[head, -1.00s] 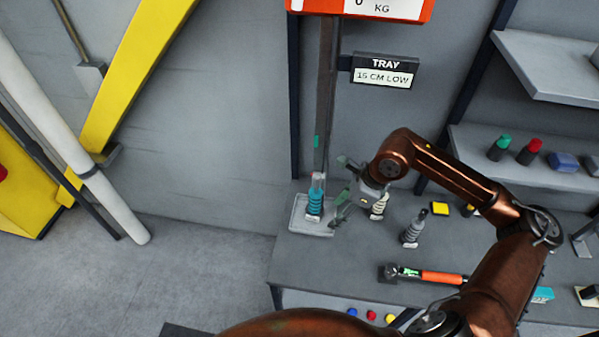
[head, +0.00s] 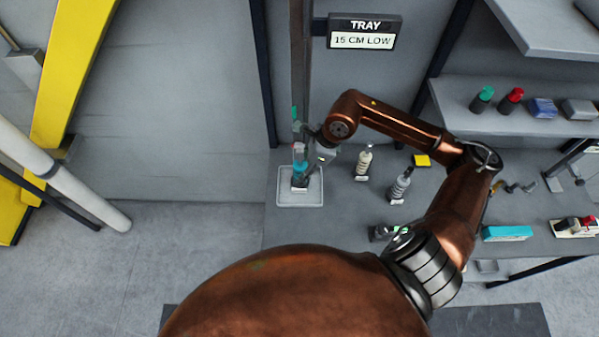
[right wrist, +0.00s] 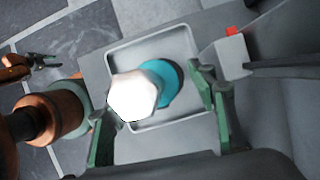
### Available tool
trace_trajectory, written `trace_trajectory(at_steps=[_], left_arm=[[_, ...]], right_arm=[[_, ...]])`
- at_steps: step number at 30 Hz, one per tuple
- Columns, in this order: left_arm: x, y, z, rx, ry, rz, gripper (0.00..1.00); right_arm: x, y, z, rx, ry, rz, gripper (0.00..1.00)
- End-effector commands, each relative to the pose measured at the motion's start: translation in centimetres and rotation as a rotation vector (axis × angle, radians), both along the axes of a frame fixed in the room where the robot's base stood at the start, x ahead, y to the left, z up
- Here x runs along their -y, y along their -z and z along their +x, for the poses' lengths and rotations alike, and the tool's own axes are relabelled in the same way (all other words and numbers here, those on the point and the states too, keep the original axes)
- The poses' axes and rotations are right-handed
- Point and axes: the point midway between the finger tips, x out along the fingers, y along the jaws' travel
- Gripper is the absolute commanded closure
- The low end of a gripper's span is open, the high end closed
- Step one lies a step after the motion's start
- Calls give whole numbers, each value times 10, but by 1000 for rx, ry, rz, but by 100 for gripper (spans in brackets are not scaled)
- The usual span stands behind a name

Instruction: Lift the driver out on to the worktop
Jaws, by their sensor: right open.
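The teal driver (head: 300,174) stands upright in the pale square tray (head: 284,203) at the worktop's left end. My right gripper (head: 311,150) is open, directly over and around the driver's upper part. In the right wrist view the driver's white six-sided top (right wrist: 132,97) and teal body (right wrist: 169,84) show between the spread green fingers of my right gripper (right wrist: 160,118). The fingers look apart from the driver. The tray (right wrist: 118,53) surrounds its base. A small claw-like end with copper parts (right wrist: 30,65) shows at the left there, perhaps my left gripper; its jaws are unclear.
A cream ridged piece (head: 364,161) and a grey ridged piece (head: 400,186) stand to the right on the worktop (head: 340,220). A dark post (head: 300,60) rises behind the tray. A sign (head: 363,32) reads "TRAY 15 CM LOW". Bare worktop lies between tray and cream piece.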

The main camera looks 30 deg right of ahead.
Motion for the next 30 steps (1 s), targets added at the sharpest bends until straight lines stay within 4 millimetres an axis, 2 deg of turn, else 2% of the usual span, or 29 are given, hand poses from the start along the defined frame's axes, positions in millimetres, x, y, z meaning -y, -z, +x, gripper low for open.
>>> trace_trajectory(at_steps=[3,10,30], left_arm=[[0,-3,6,8,1,0,60],[0,-2,6,8,1,0,60],[0,-2,1,1,1,0,60]], right_arm=[[-3,8,2,0,-1,0,48],[-4,9,3,1,-2,0,48],[-4,9,3,1,-2,0,94]])
